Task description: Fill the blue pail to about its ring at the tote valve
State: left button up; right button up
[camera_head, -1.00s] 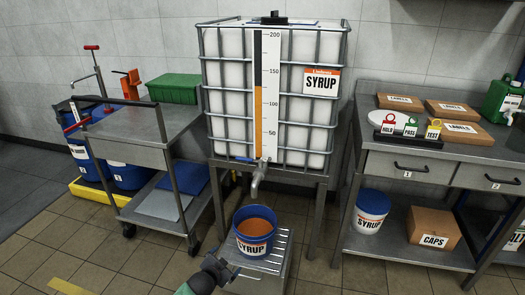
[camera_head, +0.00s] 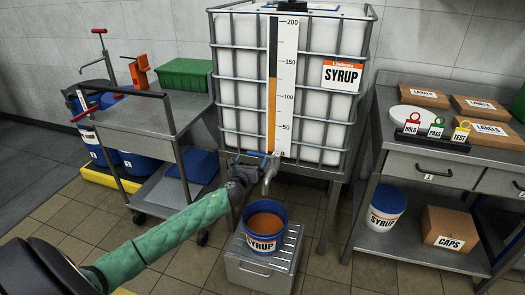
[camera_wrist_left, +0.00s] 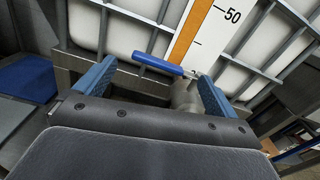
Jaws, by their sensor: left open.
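The blue pail (camera_head: 283,238), labelled SYRUP, stands upright on a metal step below the tote valve (camera_head: 269,181). Orange-brown syrup (camera_head: 265,221) fills much of it; I cannot make out the ring. I see no stream between spout and pail. The tote (camera_head: 232,90) has a level strip with orange up to about 125. My left gripper (camera_head: 252,162) is open at the valve, beside its blue handle. In the left wrist view the blue handle (camera_wrist_left: 160,66) lies just beyond and between the spread fingers (camera_wrist_left: 156,88), apart from them. My right gripper is out of view.
The metal step (camera_head: 250,284) stands on the tiled floor. A cart (camera_head: 155,115) with a green box is at the left. A steel bench (camera_head: 398,161) with tags, label boxes and a shelved white-and-blue pail (camera_head: 385,208) is at the right.

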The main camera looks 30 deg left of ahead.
aim_at(256, 155)
pick_arm(q)
jog(key=shift+w+f+m, duration=0.1)
jog(key=shift+w+m, duration=0.05)
jog(key=shift+m, duration=0.75)
jog(key=shift+x, duration=3.75)
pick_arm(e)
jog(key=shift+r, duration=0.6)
pick_arm(q)
jog(key=c, duration=1.4)
jog(key=shift+d, duration=0.1)
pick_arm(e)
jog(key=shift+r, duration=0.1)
